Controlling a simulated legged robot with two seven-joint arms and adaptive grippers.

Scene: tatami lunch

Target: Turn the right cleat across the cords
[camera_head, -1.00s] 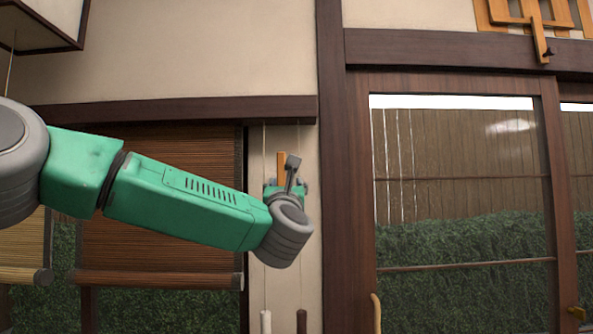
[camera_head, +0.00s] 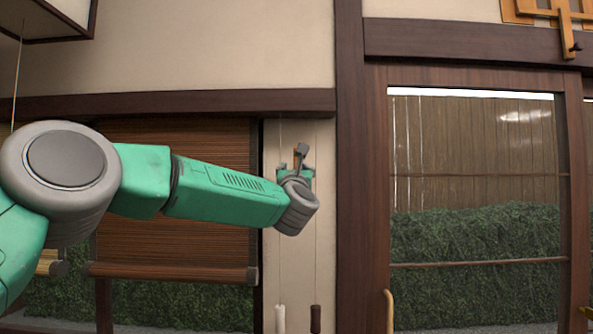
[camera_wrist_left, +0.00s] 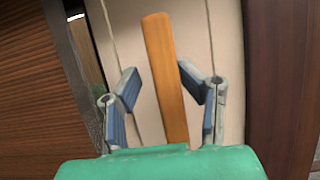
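An orange-brown wooden bar, seemingly the cleat, shows in the left wrist view (camera_wrist_left: 161,45) on a pale wall strip. It is slightly tilted and runs roughly along the cords, between a left cord (camera_wrist_left: 109,35) and a right cord (camera_wrist_left: 209,30). My left gripper (camera_wrist_left: 158,75) is open, with one finger on each side of the bar and visible gaps between. In the head view the left gripper (camera_head: 296,162) is at the strip and mostly hides the bar (camera_head: 296,155). No second cleat can be made out. My right gripper is not in view.
A white cord pull (camera_head: 280,319) and a dark cord pull (camera_head: 315,319) hang below. A bamboo blind (camera_head: 175,245) is left of the strip. A dark wooden post (camera_head: 350,200) and a glazed door (camera_head: 475,180) are to its right.

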